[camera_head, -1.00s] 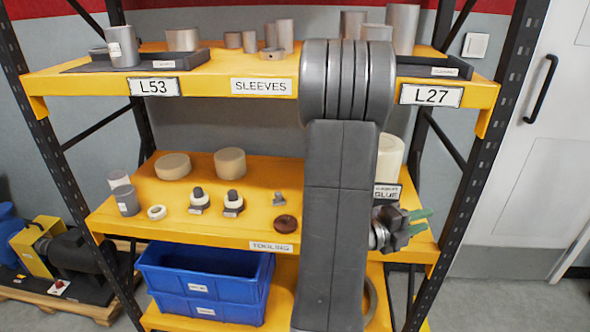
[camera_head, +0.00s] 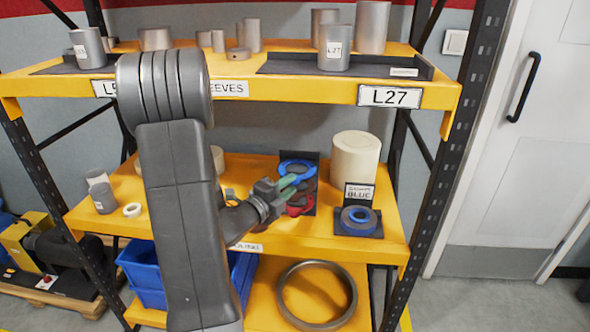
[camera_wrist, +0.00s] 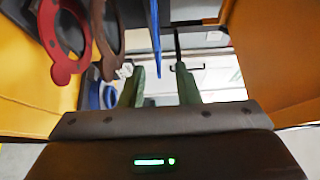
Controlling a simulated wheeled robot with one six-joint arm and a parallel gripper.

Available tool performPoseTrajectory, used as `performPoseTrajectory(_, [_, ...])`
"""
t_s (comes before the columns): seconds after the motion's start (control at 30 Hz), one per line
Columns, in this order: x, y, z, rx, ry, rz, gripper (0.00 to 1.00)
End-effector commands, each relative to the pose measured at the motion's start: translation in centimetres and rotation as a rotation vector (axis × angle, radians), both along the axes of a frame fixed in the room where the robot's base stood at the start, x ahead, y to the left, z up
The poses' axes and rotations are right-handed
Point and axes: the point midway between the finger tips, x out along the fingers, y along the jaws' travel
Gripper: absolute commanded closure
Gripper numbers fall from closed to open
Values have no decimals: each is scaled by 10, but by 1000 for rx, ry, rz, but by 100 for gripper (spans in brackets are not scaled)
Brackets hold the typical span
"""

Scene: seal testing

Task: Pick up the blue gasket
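A blue gasket (camera_head: 297,167) hangs on a dark upright holder on the middle shelf, above a red gasket (camera_head: 300,206). My gripper (camera_head: 290,184), with green fingers, reaches in front of them. In the wrist view the blue gasket (camera_wrist: 155,38) shows edge-on as a thin strip. It lies between the two open fingers of my gripper (camera_wrist: 160,82), with visible gaps on both sides. The red gasket (camera_wrist: 65,40) and a brown gasket (camera_wrist: 106,45) hang to the left there. Another blue ring (camera_head: 358,220) lies in a black tray labelled blue.
A cream cylinder (camera_head: 355,158) stands behind the black tray (camera_head: 371,231). The upper shelf (camera_head: 300,91) with metal sleeves runs above. A large metal ring (camera_head: 316,295) lies on the lower shelf beside a blue bin (camera_head: 140,265). The right shelf post (camera_head: 450,150) bounds the space.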

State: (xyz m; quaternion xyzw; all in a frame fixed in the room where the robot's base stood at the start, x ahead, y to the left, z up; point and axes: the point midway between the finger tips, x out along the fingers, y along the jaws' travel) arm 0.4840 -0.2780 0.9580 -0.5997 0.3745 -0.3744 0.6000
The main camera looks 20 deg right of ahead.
Motion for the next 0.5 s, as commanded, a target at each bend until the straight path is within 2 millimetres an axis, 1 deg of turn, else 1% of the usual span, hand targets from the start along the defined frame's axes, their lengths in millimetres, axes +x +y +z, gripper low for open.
performPoseTrajectory(0.17, [5,-11,0,0,1,-3,71])
performPoseTrajectory(0.4, [21,-42,0,0,0,-4,71])
performPoseTrajectory(0.5, [24,-48,-1,-1,0,-1,71])
